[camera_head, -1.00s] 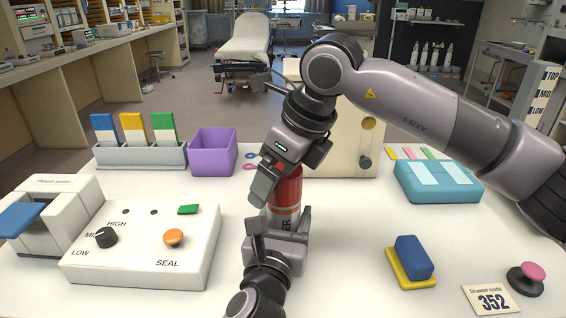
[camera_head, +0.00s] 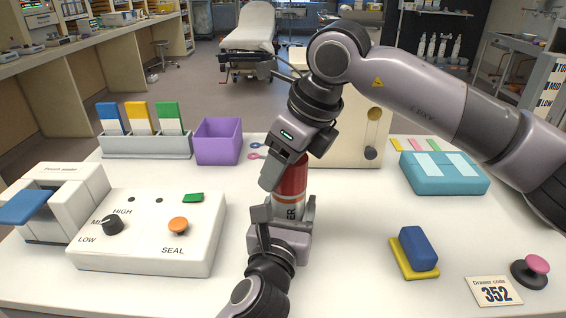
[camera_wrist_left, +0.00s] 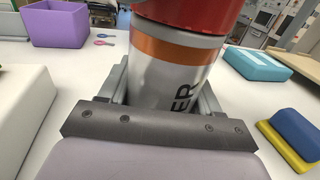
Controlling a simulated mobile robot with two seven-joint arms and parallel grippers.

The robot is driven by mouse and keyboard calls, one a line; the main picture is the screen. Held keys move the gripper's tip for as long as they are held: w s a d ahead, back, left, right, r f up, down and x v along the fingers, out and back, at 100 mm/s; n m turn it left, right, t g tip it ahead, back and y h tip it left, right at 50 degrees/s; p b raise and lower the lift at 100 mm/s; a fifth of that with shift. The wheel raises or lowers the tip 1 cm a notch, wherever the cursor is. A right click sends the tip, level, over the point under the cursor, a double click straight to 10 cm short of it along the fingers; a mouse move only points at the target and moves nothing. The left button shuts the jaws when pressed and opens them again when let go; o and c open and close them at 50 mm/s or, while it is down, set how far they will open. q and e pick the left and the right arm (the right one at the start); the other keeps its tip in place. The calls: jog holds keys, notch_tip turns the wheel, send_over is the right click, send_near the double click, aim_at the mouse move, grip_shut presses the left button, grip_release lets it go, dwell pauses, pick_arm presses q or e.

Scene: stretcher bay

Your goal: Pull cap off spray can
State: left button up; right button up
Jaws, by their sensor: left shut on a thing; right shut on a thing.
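The spray can (camera_head: 288,213) stands upright near the middle of the white table, with a silver body and dark lettering. Its red cap (camera_head: 292,183) sits on top. In the left wrist view the can body (camera_wrist_left: 165,82) has an orange band, and the cap (camera_wrist_left: 190,14) sits right above it with only a thin grey rim between. My left gripper (camera_head: 286,208) is shut on the can body from the front. My right gripper (camera_head: 288,162) reaches down from above and is shut on the cap, hiding its upper part.
A white sealer panel (camera_head: 140,258) with knob and orange button stands left. Behind are a purple bin (camera_head: 217,150) and a beige box (camera_head: 350,135). Right are a teal case (camera_head: 440,185), a blue block (camera_head: 417,248) on a yellow base and a pink button (camera_head: 537,264).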

jog(key=shift+r, duration=0.25)
jog(key=shift+r, duration=0.9)
jog(key=shift+r, duration=2)
pick_arm(q)
jog(key=o, duration=1.6)
pick_arm(e)
jog(key=shift+s, duration=0.15)
